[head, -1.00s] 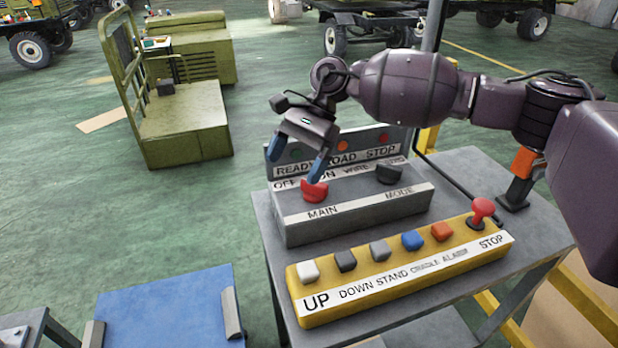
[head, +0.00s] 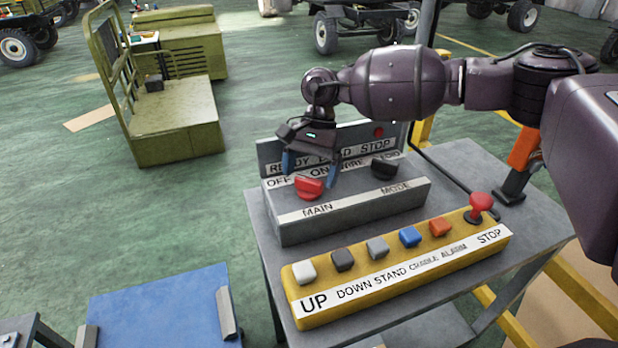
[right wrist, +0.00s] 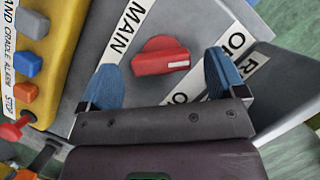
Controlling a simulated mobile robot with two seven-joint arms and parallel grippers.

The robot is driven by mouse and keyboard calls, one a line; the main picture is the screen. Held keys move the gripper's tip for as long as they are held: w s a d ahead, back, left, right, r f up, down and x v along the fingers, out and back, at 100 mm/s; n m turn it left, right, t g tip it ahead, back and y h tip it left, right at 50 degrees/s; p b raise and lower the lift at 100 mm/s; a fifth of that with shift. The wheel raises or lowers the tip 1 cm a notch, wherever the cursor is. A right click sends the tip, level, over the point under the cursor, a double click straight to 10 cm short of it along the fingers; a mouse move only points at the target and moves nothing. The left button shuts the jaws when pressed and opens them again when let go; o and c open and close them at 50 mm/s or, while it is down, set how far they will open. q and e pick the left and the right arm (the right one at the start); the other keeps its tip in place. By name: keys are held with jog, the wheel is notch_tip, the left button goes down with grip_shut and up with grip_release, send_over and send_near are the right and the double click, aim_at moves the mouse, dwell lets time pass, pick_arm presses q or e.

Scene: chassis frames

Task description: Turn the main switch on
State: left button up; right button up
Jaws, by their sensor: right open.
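The main switch is a red rotary knob (head: 309,188) on the grey switch box (head: 350,208), above the MAIN label and below the OFF and ON labels. In the right wrist view the red knob (right wrist: 160,56) lies between the two blue fingertips, a little beyond them. My right gripper (head: 309,172) is open and empty, just above and behind the knob, with blue fingers pointing down. In the right wrist view its fingers (right wrist: 163,78) stand apart on either side of the knob, and no contact shows. My left gripper is not in view.
A black MODE knob (head: 384,168) sits to the right on the same box. A yellow button panel (head: 400,272) with several buttons and a red STOP knob (head: 480,204) lies in front. All stand on a grey table (head: 455,180). An upright READY/LOAD/STOP panel (head: 270,155) stands behind.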

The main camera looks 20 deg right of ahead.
jog(key=shift+x, duration=0.95)
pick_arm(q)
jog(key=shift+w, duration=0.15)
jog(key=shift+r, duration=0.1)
pick_arm(e)
jog(key=shift+c, duration=0.7)
jog(key=c, duration=0.8)
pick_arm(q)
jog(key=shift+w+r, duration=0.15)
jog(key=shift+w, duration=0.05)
